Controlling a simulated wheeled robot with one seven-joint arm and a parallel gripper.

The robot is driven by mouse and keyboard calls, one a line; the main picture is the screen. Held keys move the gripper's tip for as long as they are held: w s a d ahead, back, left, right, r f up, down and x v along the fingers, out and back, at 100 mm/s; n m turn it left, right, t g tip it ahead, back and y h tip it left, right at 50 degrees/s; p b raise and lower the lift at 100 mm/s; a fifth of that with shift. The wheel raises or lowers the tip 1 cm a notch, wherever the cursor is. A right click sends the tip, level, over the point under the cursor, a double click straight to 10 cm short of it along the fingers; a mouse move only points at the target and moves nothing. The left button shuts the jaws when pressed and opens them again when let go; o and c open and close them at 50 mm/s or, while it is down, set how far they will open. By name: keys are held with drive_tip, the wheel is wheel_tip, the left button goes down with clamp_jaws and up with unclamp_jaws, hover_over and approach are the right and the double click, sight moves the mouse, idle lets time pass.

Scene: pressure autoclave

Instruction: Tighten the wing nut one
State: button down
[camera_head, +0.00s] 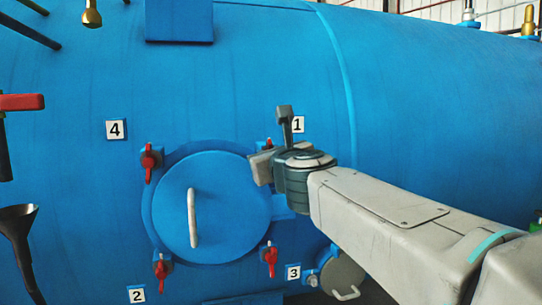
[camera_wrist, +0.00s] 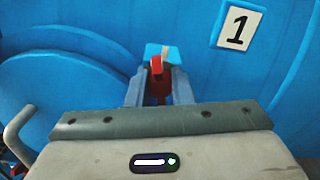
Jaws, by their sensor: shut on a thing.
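Wing nut one (camera_wrist: 157,66) is red and sits beside the plate marked 1 (camera_wrist: 238,27) in the wrist view. My gripper (camera_wrist: 160,88) is shut on it, with one finger on each side. In the head view my gripper (camera_head: 262,164) is at the upper right edge of the round blue hatch (camera_head: 225,205) and hides most of this wing nut. The plate marked 1 also shows in the head view (camera_head: 298,124), just above my wrist. A pale stud tip shows behind the wing nut in the wrist view.
Red wing nuts two (camera_head: 161,270), three (camera_head: 271,259) and four (camera_head: 149,162) sit around the hatch. The hatch has a pale handle (camera_head: 193,218). A smaller grey port (camera_head: 342,277) lies below my arm. A red-handled valve (camera_head: 22,102) and a dark funnel (camera_head: 18,222) stand at the left.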

drive_tip(key=shift+f+m, duration=0.1)
drive_tip(key=shift+m, duration=1.1)
drive_tip(key=c, duration=1.3)
unclamp_jaws()
